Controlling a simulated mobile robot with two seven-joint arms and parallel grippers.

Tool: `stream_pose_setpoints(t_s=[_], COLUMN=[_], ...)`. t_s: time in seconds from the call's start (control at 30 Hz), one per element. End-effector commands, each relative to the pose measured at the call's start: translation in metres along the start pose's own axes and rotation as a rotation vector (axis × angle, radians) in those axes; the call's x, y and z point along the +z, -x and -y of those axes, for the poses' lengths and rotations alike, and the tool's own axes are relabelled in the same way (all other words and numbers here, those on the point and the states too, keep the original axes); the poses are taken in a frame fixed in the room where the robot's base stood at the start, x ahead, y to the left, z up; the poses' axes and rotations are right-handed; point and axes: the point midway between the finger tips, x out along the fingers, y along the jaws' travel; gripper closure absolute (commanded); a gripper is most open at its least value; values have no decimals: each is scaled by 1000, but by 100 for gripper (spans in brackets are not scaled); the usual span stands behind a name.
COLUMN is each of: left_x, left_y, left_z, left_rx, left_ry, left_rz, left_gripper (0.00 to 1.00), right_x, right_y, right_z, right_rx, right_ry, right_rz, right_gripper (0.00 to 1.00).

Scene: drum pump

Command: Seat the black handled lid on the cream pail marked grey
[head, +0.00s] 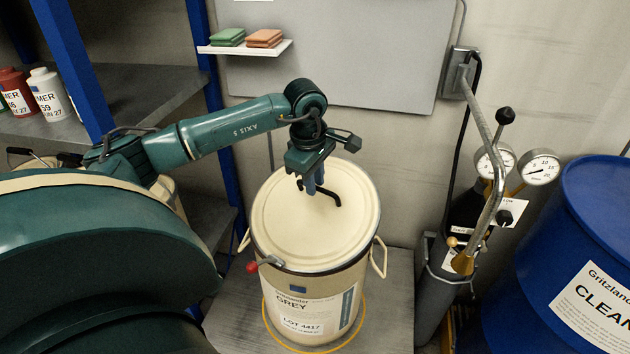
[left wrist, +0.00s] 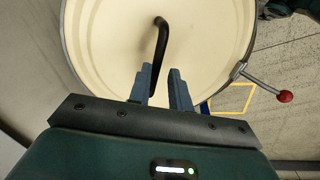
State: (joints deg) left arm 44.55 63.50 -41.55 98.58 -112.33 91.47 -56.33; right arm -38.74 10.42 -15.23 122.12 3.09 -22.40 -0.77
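The cream pail (head: 310,300) labelled GREY stands upright on a grey surface. The cream lid (head: 283,225) with a black bar handle (head: 328,196) covers its mouth and looks level. A rim band runs around the top, with a red-knobbed lever (head: 262,264) sticking out at the front left. My left gripper (head: 315,188) points down over the lid at the handle. In the left wrist view, the handle (left wrist: 161,42) runs in between the fingers (left wrist: 163,80), close to one finger, with a gap to the other. My right gripper is not in view.
A gas cylinder with gauges (head: 538,167) and a bent metal pipe (head: 490,130) stand right of the pail. A blue drum (head: 595,220) is at the far right. A shelf (head: 140,95) with bottles is at left. A small wall shelf (head: 244,48) holds green and orange blocks.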

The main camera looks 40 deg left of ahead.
Motion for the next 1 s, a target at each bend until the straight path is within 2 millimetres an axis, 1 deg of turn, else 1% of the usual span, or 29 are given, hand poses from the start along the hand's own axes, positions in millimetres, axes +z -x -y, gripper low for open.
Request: stream_pose_setpoints(t_s=[0.03, 0.23, 0.43, 0.6, 0.87, 1.0], left_x=[0, 0, 0, 0, 0, -1], left_y=[8, 24, 39, 42, 41, 40], left_z=[-1, -1, -1, -1, -1, -2], left_rx=[1, 3, 4, 3, 3, 3], left_ry=[0, 1, 2, 2, 2, 25], left_rz=[0, -1, -1, -1, 0, -1], left_gripper=[81, 81, 81, 81, 81, 92], right_x=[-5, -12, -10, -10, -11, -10], right_y=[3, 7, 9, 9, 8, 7], right_z=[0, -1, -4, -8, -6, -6], right_rx=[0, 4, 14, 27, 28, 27], right_ry=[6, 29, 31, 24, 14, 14], right_rz=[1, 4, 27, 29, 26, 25], right_gripper=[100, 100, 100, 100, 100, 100])
